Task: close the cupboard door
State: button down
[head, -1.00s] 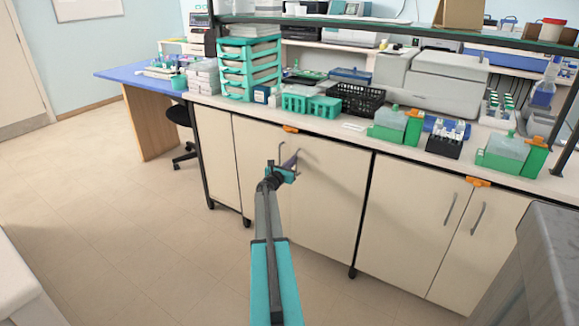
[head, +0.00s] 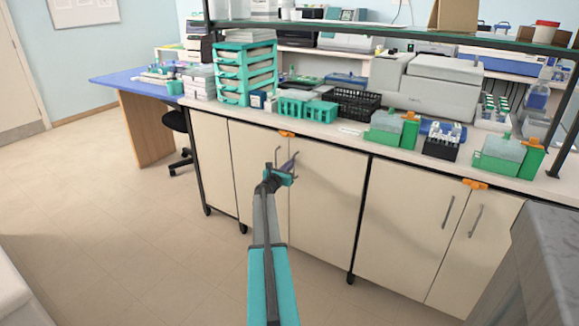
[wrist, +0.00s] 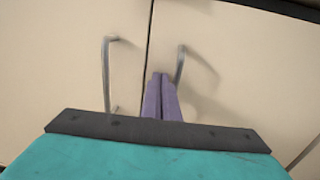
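The cupboard has two cream doors under the bench: a left door (head: 258,150) and a right door (head: 325,195). They look flush or nearly so; a thin dark seam runs between them in the wrist view. A left handle (wrist: 106,75) and a right handle (wrist: 181,62) stand on either side of the seam. My gripper (head: 291,162) is in front of the doors by the handles. In the wrist view its purple fingers (wrist: 161,80) are together, with tips just left of the right handle and overlapping its lower part. Contact cannot be told.
An orange latch piece (head: 287,133) sits at the top of the doors. A second cupboard (head: 410,220) is to the right. The bench top (head: 350,130) above holds racks and machines. A grey block (head: 550,260) stands at the lower right. The floor (head: 90,210) at left is clear.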

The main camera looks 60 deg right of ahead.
jog(key=w+a+b, duration=0.1)
jog(key=a, duration=1.3)
jog(key=shift+w+b, duration=0.2)
jog(key=shift+b, duration=0.1)
